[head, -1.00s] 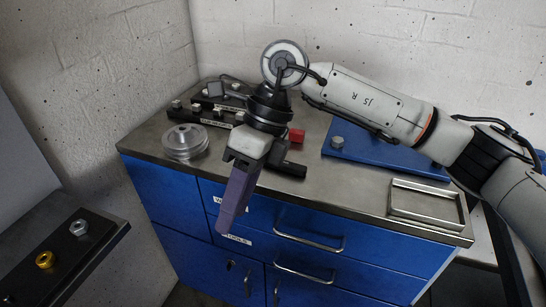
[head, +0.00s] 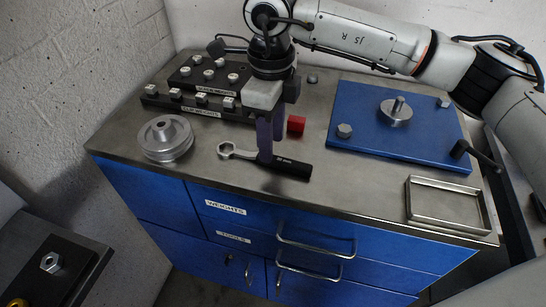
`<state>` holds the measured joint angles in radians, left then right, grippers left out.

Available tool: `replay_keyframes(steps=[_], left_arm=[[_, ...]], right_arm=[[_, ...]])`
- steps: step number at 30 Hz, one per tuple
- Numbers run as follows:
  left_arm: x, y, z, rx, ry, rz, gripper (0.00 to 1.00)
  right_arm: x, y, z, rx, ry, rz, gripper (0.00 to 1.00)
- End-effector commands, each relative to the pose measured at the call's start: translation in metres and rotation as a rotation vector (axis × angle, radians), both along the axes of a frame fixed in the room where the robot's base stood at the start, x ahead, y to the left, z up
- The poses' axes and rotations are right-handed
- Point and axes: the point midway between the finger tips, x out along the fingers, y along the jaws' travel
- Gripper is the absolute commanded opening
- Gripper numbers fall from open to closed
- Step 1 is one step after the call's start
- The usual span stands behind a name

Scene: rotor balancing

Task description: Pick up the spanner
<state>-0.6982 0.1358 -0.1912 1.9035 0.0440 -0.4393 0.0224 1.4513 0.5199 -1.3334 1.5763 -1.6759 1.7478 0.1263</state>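The spanner (head: 290,167) lies on the metal top of the blue cabinet, near its front edge. Its silver ring end points left and its black handle points right. My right gripper (head: 266,156) points down over the spanner, its purple fingers reaching the spanner's middle between ring and handle. The fingers hide that part of the shaft, and I cannot tell whether they are closed on it. The spanner looks flat on the top. My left gripper is not in view.
A silver pulley-like rotor (head: 166,138) stands at the left. Black weight racks (head: 190,98) are behind it. A blue plate (head: 390,140) with a spindle and an empty metal tray (head: 448,207) are at the right.

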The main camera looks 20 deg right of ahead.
Motion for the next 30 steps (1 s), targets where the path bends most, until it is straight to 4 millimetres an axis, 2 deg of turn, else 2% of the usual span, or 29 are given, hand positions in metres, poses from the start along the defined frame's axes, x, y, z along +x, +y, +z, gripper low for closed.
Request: replay_keyframes(steps=[6, 15, 22, 30], left_arm=[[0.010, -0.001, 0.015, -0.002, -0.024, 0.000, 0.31], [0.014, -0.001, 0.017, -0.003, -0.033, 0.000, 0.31], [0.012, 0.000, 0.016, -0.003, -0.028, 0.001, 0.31], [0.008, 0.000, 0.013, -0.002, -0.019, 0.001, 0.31]], right_arm=[[-0.005, -0.001, -0.030, 0.000, 0.003, -0.001, 0.39], [-0.005, -0.001, -0.036, -0.001, 0.001, 0.000, 0.39], [-0.005, -0.001, -0.036, -0.001, 0.001, 0.000, 0.00], [-0.004, -0.001, -0.035, 0.001, -0.001, 0.000, 0.00]])
